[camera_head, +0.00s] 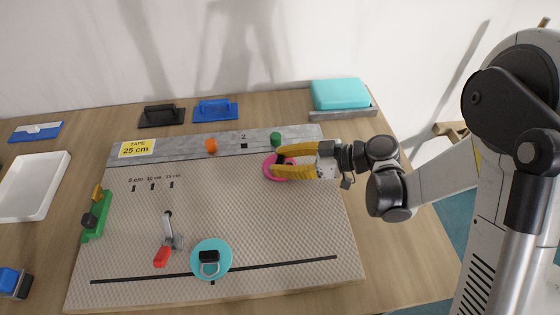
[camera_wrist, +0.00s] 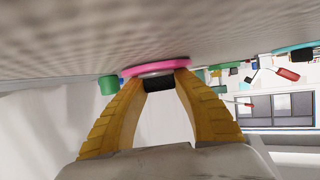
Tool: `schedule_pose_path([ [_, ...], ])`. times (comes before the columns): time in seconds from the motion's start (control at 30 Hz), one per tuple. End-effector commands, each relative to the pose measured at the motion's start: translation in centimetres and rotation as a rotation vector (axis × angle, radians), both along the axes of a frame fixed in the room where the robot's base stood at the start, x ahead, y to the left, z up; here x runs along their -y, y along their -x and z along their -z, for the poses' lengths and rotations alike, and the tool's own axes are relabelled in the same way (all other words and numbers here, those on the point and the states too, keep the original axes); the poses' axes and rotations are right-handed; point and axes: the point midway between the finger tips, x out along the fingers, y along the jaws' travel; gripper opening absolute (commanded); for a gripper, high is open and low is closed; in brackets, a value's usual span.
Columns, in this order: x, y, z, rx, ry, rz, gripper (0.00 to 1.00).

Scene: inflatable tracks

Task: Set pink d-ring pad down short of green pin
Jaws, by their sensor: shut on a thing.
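The pink d-ring pad (camera_head: 270,167) is a round pink disc near the back right of the patterned mat. My gripper (camera_head: 276,164) has yellow fingers closed on the pad's dark middle part. In the wrist view the pink pad (camera_wrist: 155,68) lies between and beyond the fingertips (camera_wrist: 160,80), close to or on the mat surface; I cannot tell if it touches. The green pin (camera_head: 276,139) stands on the grey strip just behind the pad. It also shows in the wrist view (camera_wrist: 109,85), left of the pad, with a small gap in the picture.
An orange pin (camera_head: 210,145) stands left on the grey strip (camera_head: 180,147). A turquoise pad (camera_head: 212,261) with a dark fitting and a red-handled clamp (camera_head: 164,252) are at the front. A green tool (camera_head: 95,220) lies at the left. The mat's middle (camera_head: 230,205) is clear.

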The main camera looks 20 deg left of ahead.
Motion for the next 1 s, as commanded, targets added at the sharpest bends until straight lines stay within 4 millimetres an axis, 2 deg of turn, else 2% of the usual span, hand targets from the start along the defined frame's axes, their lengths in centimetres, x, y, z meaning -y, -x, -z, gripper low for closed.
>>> schedule_pose_path([
  [0.07,0.0,0.0,0.4,0.000,0.000,0.000,0.00],
  [0.1,0.0,0.0,0.3,0.000,0.000,0.000,0.40],
  [0.13,0.0,0.0,0.3,0.000,0.000,0.000,0.49],
  [0.17,0.0,0.0,0.3,0.000,0.000,0.000,0.53],
  [0.57,0.3,-0.1,-0.4,-0.001,0.000,0.001,0.53],
  [1.0,8.8,-1.0,-4.0,-0.001,0.000,0.004,0.53],
])
